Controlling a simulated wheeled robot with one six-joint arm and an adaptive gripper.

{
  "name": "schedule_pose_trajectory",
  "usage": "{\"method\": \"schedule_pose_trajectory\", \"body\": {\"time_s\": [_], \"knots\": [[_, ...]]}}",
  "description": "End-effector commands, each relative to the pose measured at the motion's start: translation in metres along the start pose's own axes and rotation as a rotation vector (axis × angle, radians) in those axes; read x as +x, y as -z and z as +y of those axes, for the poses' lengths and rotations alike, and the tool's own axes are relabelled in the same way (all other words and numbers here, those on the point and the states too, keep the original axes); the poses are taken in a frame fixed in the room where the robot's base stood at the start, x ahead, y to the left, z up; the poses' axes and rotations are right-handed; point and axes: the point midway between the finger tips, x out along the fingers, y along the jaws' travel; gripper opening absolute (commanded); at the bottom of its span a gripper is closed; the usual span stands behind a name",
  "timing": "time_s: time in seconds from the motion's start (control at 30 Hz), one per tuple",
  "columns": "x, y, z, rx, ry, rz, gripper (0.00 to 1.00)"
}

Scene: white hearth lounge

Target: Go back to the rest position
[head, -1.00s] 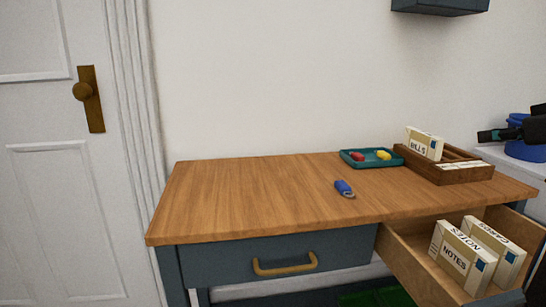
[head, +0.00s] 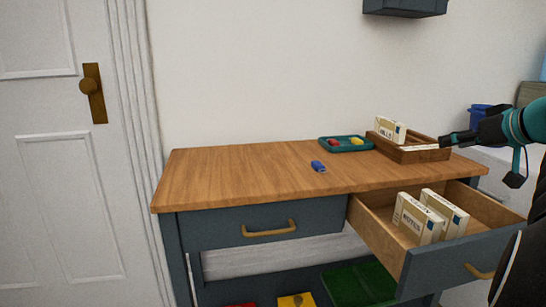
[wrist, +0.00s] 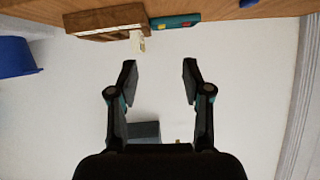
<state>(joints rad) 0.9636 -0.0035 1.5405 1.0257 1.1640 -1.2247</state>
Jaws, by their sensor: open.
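My gripper (wrist: 158,75) is open and empty in the wrist view, with the pale wall between its fingers. In the head view my gripper (head: 446,142) is at the right, in front of or beside the wooden tray's right end; I cannot tell the gap. The wrist view looks upside down, with the desk along its top edge. The wooden desk (head: 235,175) has an open right drawer (head: 375,225) holding boxes marked NOTES (head: 416,222) and another box (head: 446,210). The left drawer (head: 225,228) is shut.
On the desk are a blue fob (head: 318,166), a teal tray (head: 325,146) with a red and a yellow item, and a wooden tray (head: 425,156) with a BILLS box (head: 390,130). A blue bin (head: 480,118) is behind at right. A green tray (head: 360,285) is below.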

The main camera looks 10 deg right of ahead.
Motion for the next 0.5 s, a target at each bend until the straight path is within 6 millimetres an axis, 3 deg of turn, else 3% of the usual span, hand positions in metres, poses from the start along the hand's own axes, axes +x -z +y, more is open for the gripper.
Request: {"method": "schedule_pose_trajectory", "body": {"time_s": [0.27, 0.37, 0.5], "knots": [[0.024, -0.030, -0.075, 0.057, 0.042, -0.129, 0.49], [0.030, -0.050, -0.112, 0.079, 0.054, -0.196, 0.49], [0.034, -0.094, -0.177, 0.106, 0.059, -0.318, 0.49]]}}
